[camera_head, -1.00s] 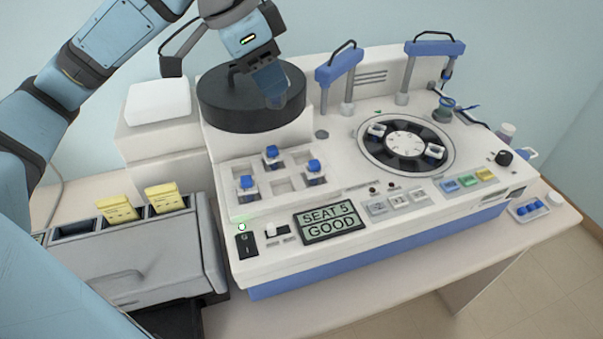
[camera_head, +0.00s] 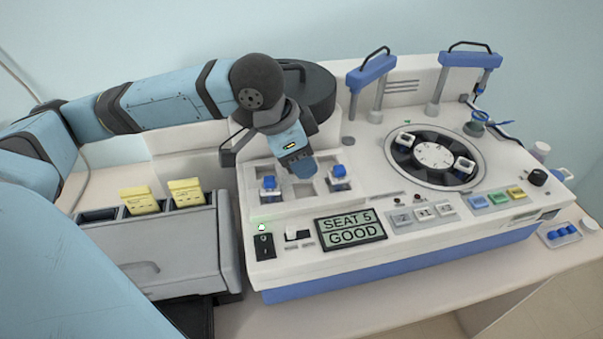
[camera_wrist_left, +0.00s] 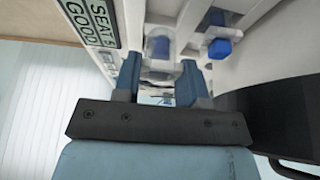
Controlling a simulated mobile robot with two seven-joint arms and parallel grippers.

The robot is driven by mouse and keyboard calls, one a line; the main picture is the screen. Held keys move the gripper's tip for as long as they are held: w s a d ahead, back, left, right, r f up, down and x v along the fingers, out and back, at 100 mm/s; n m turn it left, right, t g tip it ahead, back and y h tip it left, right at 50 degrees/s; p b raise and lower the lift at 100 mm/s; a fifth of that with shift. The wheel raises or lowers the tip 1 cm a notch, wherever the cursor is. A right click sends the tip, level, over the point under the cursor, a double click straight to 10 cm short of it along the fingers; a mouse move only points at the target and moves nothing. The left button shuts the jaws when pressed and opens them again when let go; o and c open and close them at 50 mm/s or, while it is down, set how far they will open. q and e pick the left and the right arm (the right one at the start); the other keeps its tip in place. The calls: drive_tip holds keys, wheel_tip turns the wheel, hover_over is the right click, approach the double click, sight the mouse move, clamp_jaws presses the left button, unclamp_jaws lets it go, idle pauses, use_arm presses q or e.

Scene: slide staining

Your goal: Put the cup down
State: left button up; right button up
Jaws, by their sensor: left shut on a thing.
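My left gripper (camera_head: 302,168) is low over the white seat block (camera_head: 254,205) at the machine's left, between two blue-topped cups there, a left one (camera_head: 269,184) and a right one (camera_head: 340,174). In the left wrist view its two blue fingers (camera_wrist_left: 159,78) are shut on a clear cup (camera_wrist_left: 160,68). In the head view the fingers mostly hide this cup, and I cannot tell whether it touches the block. A blue-topped cup (camera_wrist_left: 222,46) shows right of the fingers in the wrist view. My right gripper is not in view.
The display (camera_head: 351,229) reads "SEAT 5 GOOD". A black round lid (camera_head: 318,92) stands behind the arm. A rotor (camera_head: 434,158) with white holders is at the right. A grey box (camera_head: 180,245) with yellow cards stands at the left. Two blue-handled posts (camera_head: 372,70) rise behind.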

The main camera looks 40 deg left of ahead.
use_arm(q)
drive_tip(key=shift+f, duration=2)
drive_tip(key=shift+f, duration=0.15)
drive_tip(key=shift+f, duration=0.3)
drive_tip(key=o, duration=0.9)
drive_tip(key=shift+r, duration=0.1)
drive_tip(key=shift+r, duration=0.25)
drive_tip(key=v, duration=1.2)
drive_tip(key=shift+p, duration=0.3)
